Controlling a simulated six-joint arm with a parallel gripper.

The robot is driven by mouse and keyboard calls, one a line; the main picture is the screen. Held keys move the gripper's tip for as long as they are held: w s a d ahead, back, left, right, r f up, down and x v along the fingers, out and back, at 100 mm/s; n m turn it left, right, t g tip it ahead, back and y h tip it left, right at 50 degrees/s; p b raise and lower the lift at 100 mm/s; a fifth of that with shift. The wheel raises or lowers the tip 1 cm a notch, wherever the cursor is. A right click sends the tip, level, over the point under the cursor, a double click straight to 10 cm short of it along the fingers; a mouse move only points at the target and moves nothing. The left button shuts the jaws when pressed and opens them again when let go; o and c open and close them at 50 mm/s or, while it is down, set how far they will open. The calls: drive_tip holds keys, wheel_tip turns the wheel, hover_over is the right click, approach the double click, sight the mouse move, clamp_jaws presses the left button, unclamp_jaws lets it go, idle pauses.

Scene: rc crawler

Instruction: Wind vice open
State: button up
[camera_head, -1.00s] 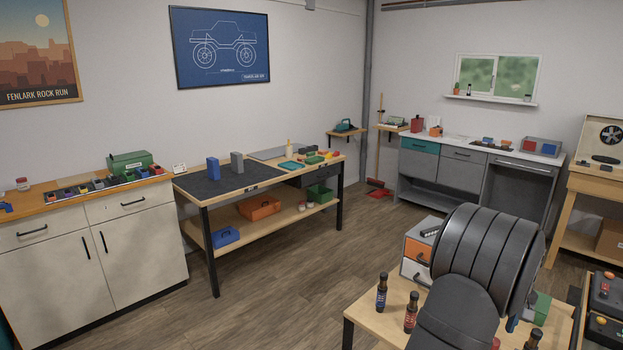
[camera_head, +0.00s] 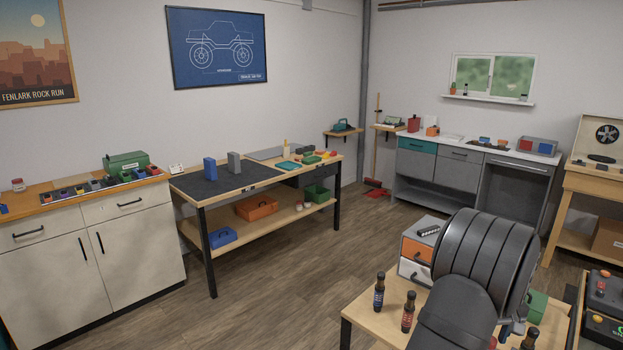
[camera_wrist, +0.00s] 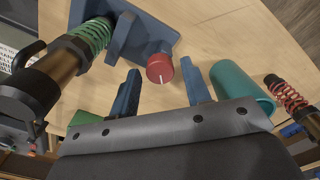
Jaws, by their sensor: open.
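The blue vice (camera_wrist: 150,32) shows at the top of the wrist view on a light wooden top, with an upright blue plate. A round red knob (camera_wrist: 160,68) with a white line on it faces me. My gripper (camera_wrist: 163,85) is open, its two blue fingers on either side of the knob and apart from it. A shock absorber with a green spring (camera_wrist: 92,38) lies just left of the upright plate; I cannot tell whether the vice grips it. In the head view my arm hides the gripper, and I cannot make out the vice.
A teal cylinder (camera_wrist: 242,90) lies close to the right finger. A shock with a red spring (camera_wrist: 288,97) is farther right. Open floor lies beyond.

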drive_tip(key=shift+c, duration=0.2)
drive_tip(key=c, duration=0.8)
drive_tip(key=shift+n, duration=1.5)
drive_tip(key=shift+n, duration=1.5)
drive_tip(key=shift+n, duration=1.5)
